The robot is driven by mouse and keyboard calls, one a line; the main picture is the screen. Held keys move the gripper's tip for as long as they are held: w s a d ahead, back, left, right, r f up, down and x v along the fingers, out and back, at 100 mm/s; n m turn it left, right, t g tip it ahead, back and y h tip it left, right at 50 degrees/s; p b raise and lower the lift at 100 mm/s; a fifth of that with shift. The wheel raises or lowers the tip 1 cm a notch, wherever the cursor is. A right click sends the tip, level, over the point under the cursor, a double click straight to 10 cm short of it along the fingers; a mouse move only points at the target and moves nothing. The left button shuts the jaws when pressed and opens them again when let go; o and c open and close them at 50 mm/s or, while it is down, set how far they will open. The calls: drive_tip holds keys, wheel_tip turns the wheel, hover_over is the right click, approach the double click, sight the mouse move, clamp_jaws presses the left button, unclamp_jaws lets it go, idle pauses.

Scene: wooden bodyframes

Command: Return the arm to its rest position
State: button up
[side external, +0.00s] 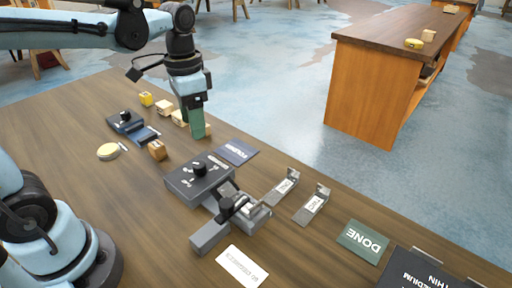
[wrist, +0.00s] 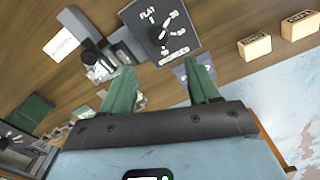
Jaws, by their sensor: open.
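My gripper (side external: 197,132) hangs over the far part of the wooden table, above the small wooden blocks and the grey knob box. Its two green fingers point down. In the wrist view the fingers (wrist: 162,72) stand well apart with nothing held between them. My arm reaches in from the upper left of the side view.
Below are a grey knob box (side external: 182,186), a clamp-like fixture (side external: 212,233), a blue card (side external: 236,151), metal brackets (side external: 283,187), wooden blocks (side external: 157,150), a yellow disc (side external: 108,151) and a green DONE card (side external: 362,241).

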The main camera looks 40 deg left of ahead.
drive_tip(key=shift+r, duration=0.5)
drive_tip(key=shift+s, duration=0.1)
drive_tip(key=shift+s+d+f+n+t, duration=0.25)
drive_tip(key=shift+s+f+n+t, duration=0.3)
drive_tip(key=shift+t, duration=0.65)
drive_tip(key=shift+s+d+f+n+t, duration=0.25)
drive_tip(key=shift+f+n+t, duration=0.25)
drive_tip(key=shift+n+t, duration=0.5)
drive_tip(key=shift+s+d+f+n+t, duration=0.2)
drive_tip(key=shift+s+f+n+t, duration=0.3)
drive_tip(key=shift+t, duration=0.9)
